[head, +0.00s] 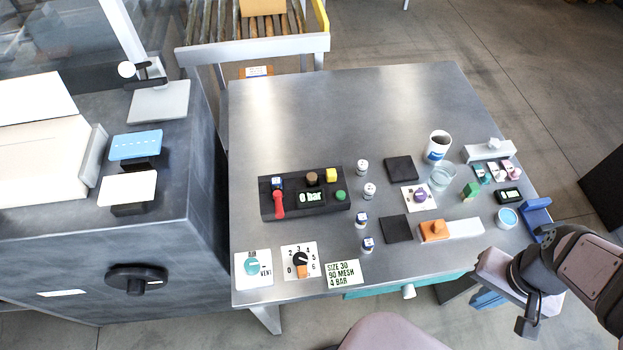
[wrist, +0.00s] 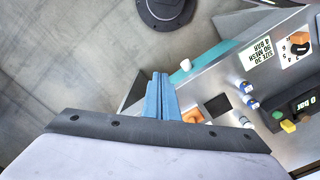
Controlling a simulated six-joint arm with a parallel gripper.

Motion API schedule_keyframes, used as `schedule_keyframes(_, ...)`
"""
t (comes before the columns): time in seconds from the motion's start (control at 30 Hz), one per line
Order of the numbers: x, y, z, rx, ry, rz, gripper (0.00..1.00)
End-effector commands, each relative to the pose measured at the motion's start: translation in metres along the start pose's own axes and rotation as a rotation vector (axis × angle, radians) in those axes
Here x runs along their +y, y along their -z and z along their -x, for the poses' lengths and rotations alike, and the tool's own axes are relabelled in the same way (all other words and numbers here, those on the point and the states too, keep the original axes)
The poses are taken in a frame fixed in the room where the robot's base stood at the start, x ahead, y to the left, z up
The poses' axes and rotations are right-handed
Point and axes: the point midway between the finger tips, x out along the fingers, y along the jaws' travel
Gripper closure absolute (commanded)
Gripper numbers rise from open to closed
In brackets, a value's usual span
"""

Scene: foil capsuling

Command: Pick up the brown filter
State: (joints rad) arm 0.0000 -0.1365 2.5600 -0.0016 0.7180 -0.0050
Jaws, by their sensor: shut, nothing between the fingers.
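A small brown round piece (head: 312,178), the only brown piece I make out on the table, sits at the back of the black block (head: 328,212), between a blue-and-white piece and a yellow one. My gripper (head: 487,299) is low at the table's front right corner, far to the right of the brown piece and apart from it. Its blue fingers (wrist: 162,97) are together and empty in the wrist view, pointing past the table edge toward the floor.
The block also carries a red handle (head: 278,204), a "0 bar" display and a green button. Small vials (head: 362,167), dark pads (head: 401,168), a mug (head: 437,146), a glass (head: 441,178) and an orange piece (head: 434,230) stand rightward. The table's back (head: 340,105) is clear.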

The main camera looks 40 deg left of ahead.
Motion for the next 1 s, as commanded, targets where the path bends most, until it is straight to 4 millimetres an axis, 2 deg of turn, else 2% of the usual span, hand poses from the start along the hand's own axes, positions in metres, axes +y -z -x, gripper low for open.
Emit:
schedule_keyframes(0.2, 0.0, 0.0, 0.0, 0.0, 0.0, 0.0, 1.0)
schedule_keyframes(0.33, 0.0, 0.0, 0.0, 0.0, 0.0, 0.0, 0.69)
schedule_keyframes(0.67, -0.001, 0.001, 0.0, 0.0, -0.001, 0.002, 0.68)
schedule_keyframes(0.77, -0.006, 0.009, 0.0, 0.003, -0.004, 0.01, 0.68)
schedule_keyframes(0.87, -0.02, 0.027, 0.001, 0.012, -0.012, 0.028, 0.68)
schedule_keyframes(0.97, -0.045, 0.054, 0.002, 0.029, -0.024, 0.054, 0.68)
schedule_keyframes(1.0, -0.06, 0.066, 0.003, 0.037, -0.029, 0.065, 0.68)
